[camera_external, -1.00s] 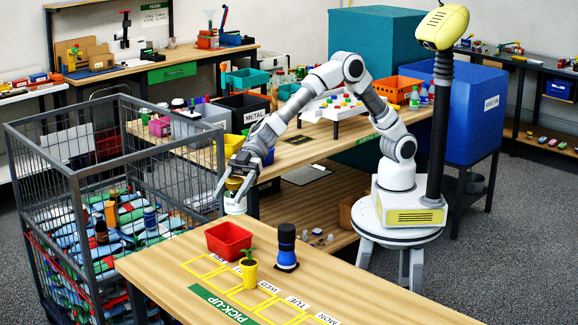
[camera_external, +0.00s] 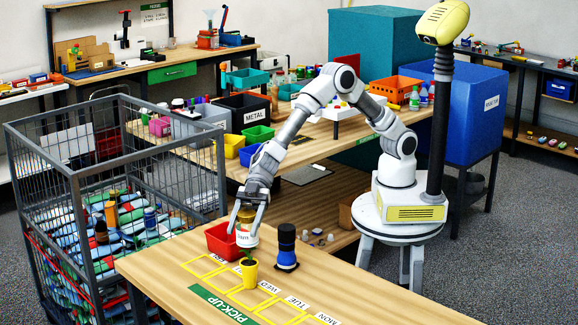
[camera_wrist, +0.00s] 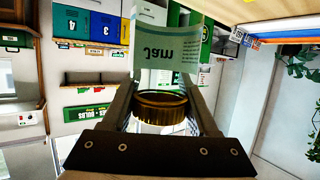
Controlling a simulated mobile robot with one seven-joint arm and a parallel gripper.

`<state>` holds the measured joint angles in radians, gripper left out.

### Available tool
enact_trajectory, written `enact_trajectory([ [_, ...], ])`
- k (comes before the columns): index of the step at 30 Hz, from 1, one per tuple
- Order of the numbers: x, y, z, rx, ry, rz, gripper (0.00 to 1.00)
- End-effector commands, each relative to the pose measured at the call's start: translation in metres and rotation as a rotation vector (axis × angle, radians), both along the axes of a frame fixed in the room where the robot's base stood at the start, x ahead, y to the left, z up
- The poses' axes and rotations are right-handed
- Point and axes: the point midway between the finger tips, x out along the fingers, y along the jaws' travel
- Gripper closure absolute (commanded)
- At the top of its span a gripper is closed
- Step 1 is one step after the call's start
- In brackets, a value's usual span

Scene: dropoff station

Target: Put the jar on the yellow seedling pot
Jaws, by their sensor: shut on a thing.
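The jar (camera_external: 246,236) has a gold lid and a pale label; in the wrist view the jar (camera_wrist: 165,65) reads "Jam" and sits between my two fingers. My gripper (camera_external: 246,215) is shut on it.
A red bin (camera_external: 222,241) stands close left of the jar. A blue and black bottle (camera_external: 286,250) stands just right of the pot. The table (camera_external: 350,290) is clear to the right, apart from day labels and yellow outlines. A wire cage (camera_external: 75,215) stands at left.

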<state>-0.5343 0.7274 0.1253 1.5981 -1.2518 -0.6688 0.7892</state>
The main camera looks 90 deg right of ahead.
Motion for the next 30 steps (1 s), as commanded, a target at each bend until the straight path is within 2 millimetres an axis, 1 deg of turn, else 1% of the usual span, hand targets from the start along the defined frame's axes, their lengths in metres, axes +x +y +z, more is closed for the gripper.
enact_trajectory([
  [2,-0.001,0.004,-0.002,0.001,-0.001,0.0,1.0],
  [5,-0.001,0.005,-0.009,0.0,0.0,0.0,1.0],
  [9,-0.001,0.004,-0.031,-0.002,0.001,-0.001,1.0],
  [12,-0.001,0.005,-0.042,0.0,0.0,-0.001,1.0],
  [20,-0.001,0.005,-0.042,0.001,-0.001,-0.001,1.0],
  [24,-0.001,0.004,-0.046,0.001,-0.001,-0.002,1.0],
  [25,-0.001,0.004,-0.046,0.0,-0.001,-0.002,0.35],
  [29,-0.001,0.004,-0.046,0.0,-0.001,-0.002,0.11],
  [30,-0.001,0.004,-0.046,0.0,-0.001,-0.002,0.1],
])
